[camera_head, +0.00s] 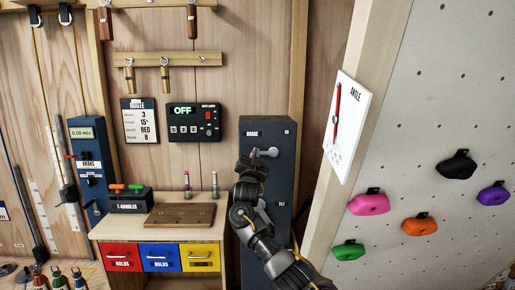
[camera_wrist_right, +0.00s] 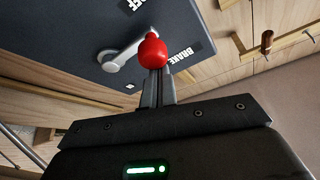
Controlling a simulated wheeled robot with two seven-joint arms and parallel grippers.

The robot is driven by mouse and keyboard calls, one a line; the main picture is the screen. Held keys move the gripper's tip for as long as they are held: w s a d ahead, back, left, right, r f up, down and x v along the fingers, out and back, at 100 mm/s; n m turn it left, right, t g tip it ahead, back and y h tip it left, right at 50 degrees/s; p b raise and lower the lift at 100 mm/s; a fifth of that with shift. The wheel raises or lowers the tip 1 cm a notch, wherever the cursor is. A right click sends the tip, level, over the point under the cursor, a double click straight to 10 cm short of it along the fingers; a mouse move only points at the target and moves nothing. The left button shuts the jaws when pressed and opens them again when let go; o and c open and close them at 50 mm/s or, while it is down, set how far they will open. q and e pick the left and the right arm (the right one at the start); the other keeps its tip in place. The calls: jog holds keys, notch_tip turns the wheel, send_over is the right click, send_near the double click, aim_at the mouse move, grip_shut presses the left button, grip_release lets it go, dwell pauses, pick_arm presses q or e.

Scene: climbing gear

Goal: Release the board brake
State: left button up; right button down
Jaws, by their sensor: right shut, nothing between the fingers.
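The board brake is a grey lever (camera_head: 270,152) on the front of a tall dark cabinet (camera_head: 266,127) marked BRAKE. In the right wrist view, the lever (camera_wrist_right: 122,51) runs from a round pivot to a red knob (camera_wrist_right: 152,52), near the BRAKE label. My right gripper (camera_head: 248,165) is at the lever's left end in the head view and hides the knob there. In the right wrist view, its fingers (camera_wrist_right: 156,80) are together and empty, with the knob just at their tips. I cannot tell whether they touch. My left gripper is out of view.
A control box (camera_head: 194,122) reading OFF hangs on the wall at left. A low wooden cabinet (camera_head: 215,232) with coloured drawers stands beside the dark cabinet. At right is a climbing wall (camera_head: 425,120) with holds and an angle gauge (camera_head: 347,128).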

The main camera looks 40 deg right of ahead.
jog(key=s+a+b, duration=0.2)
jog(key=s+a, duration=0.4)
jog(key=s, duration=0.1)
jog(key=shift+s, duration=0.15)
dwell(0.4)
jog(key=shift+f, duration=0.15)
